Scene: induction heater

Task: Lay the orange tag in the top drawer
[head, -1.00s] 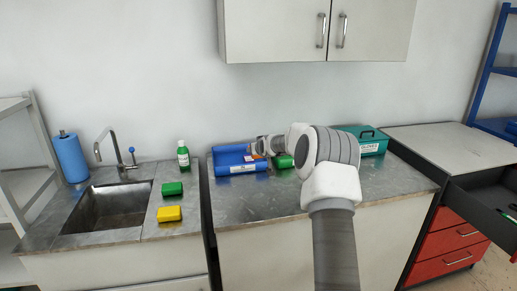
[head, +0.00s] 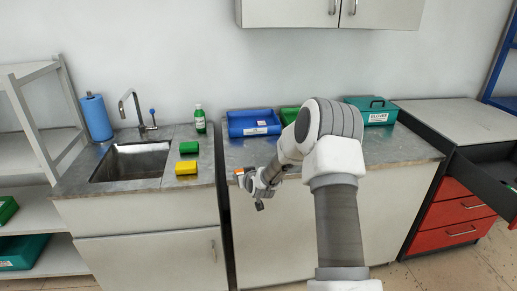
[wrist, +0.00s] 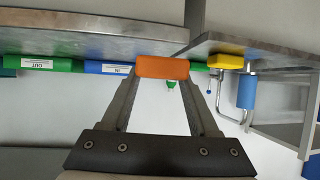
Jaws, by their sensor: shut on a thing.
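My gripper (head: 243,179) is in front of the middle counter's front edge, below and nearer than the blue bin. In the wrist view my gripper (wrist: 163,70) is shut on the orange tag (wrist: 162,67), held across the fingertips. The tag also shows as a small orange patch in the head view (head: 239,171). The open top drawer (head: 482,184) is at the far right, dark-walled, above the red drawers; the frame edge cuts it off. It is well apart from my gripper.
On the counter (head: 237,158) stand a blue bin (head: 254,123), a green bin (head: 289,114) partly behind my arm, and a teal glove box (head: 372,112). Left are the sink (head: 130,161), green bottle (head: 200,120), green block (head: 189,147) and yellow block (head: 186,168).

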